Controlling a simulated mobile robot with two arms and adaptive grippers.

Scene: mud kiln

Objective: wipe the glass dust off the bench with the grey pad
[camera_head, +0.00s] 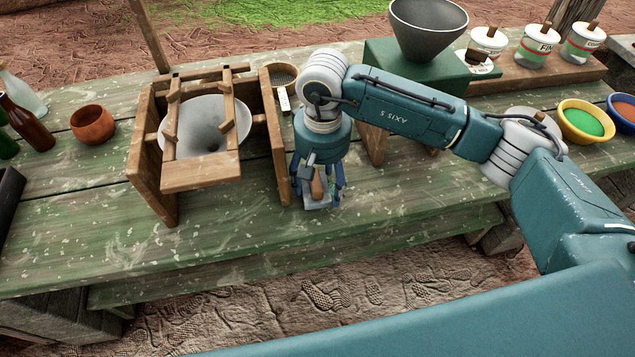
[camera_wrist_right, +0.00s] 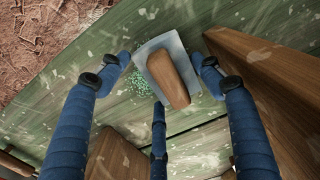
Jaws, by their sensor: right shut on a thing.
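The grey pad (camera_head: 319,206) with a wooden handle lies on the green-painted bench (camera_head: 240,235), close to its front edge. My right gripper (camera_head: 318,196) is above it, pointing down, its fingers shut around the pad. In the right wrist view the pad (camera_wrist_right: 151,46) shows its grey plate and brown handle (camera_wrist_right: 168,80) between the blue fingers. Glass dust (camera_wrist_right: 143,82) shows as fine pale green specks on the bench beside and below the pad; some may be hidden under it. My left gripper is not in view.
A wooden frame holding a grey funnel (camera_head: 207,128) stands just left of my right gripper. Bottles (camera_head: 24,122) and a brown pot (camera_head: 92,124) stand left.

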